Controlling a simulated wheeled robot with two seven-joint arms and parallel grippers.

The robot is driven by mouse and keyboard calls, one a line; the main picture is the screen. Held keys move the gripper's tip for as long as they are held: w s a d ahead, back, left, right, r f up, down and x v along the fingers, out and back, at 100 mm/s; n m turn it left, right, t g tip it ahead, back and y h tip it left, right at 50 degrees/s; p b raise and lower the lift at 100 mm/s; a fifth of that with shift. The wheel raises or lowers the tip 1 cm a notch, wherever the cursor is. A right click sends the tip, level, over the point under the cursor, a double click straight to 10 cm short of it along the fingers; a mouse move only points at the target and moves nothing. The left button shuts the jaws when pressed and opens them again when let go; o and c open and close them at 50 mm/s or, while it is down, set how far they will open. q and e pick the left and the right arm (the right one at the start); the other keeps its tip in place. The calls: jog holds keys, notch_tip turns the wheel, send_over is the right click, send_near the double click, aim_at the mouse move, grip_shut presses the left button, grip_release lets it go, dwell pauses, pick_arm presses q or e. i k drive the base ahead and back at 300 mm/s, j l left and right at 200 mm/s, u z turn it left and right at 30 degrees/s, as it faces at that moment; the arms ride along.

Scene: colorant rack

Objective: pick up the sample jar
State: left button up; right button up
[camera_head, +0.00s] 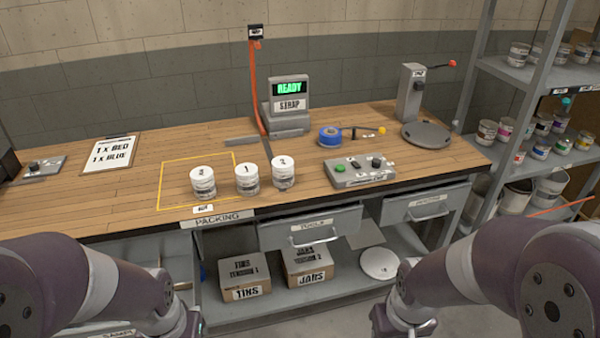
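Three small clear jars with white lids stand upright near the front edge of the bench. The left jar (203,182) has a mark on its lid and stands within the yellow outline. The middle jar (247,180) has a "1" on its lid. The right jar (283,173) has what looks like a "2". None is visibly labelled as a sample jar, so I cannot tell which one the task names. My two arms come in at the lower left and lower right, well short of the jars. Both grippers' fingertips are below the picture's edge.
Boxes sit on the shelf below. A rack (535,75) of tins stands right.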

aim_at(282, 166)
jog(key=i+l+u, duration=0.1)
jog(key=u, duration=0.4)
jog(key=l+u, duration=0.15)
jog(key=u, duration=0.3)
jog(key=i+l+u, duration=0.1)
jog(key=u, duration=0.4)
jog(key=l+u, duration=0.25)
jog(key=u, duration=0.25)
jog(key=l+u, duration=0.15)
jog(key=u, duration=0.35)
jog(key=k+l+u, duration=0.15)
jog(key=l, duration=0.3)
jog(key=k+l+u, duration=0.1)
jog(key=l, duration=0.35)
jog(key=k+l+u, duration=0.15)
jog(key=l, duration=0.3)
jog(key=k+l+u, duration=0.15)
jog(key=l, duration=0.25)
jog(key=k+l+u, duration=0.1)
jog(key=k+l, duration=0.2)
jog(key=k+l+u, duration=0.15)
jog(key=l, duration=0.25)
jog(key=k, duration=0.1)
